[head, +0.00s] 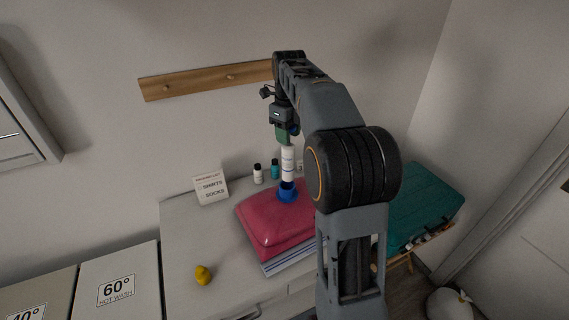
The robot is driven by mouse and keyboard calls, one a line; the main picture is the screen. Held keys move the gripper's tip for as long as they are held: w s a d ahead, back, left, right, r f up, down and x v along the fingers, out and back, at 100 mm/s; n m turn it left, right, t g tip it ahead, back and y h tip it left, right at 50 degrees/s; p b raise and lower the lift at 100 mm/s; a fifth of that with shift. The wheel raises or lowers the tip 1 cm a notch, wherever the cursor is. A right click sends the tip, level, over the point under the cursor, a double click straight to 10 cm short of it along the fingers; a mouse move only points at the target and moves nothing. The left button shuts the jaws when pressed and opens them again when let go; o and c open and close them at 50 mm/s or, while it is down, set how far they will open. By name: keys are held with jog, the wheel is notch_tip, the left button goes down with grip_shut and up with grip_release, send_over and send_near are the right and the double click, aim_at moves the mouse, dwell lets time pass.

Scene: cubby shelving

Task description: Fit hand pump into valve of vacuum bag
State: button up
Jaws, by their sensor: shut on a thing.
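The hand pump (287,165) is a white cylinder with a blue lower end, held roughly upright. My gripper (284,138) is above it, shut on its top, where a green part shows between the fingers. The vacuum bag (263,222) is a puffed red-pink bag lying on the counter. The pump's blue end is over a round blue valve (287,193) near the bag's back right. The pump's end and the valve overlap in the picture. I cannot tell whether they touch or are seated. My arm hides the bag's right edge.
The bag lies on striped flat things (285,258) on the white counter (190,235). Two small bottles (258,174) and a printed card (211,187) stand behind. A teal suitcase (425,203) is at right.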

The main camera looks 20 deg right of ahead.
aim_at(287, 153)
jog(key=shift+s+a+f, duration=0.1)
jog(key=shift+a+f, duration=0.05)
jog(key=shift+f, duration=3.25)
jog(key=o, duration=1.3)
jog(key=shift+c, duration=0.2)
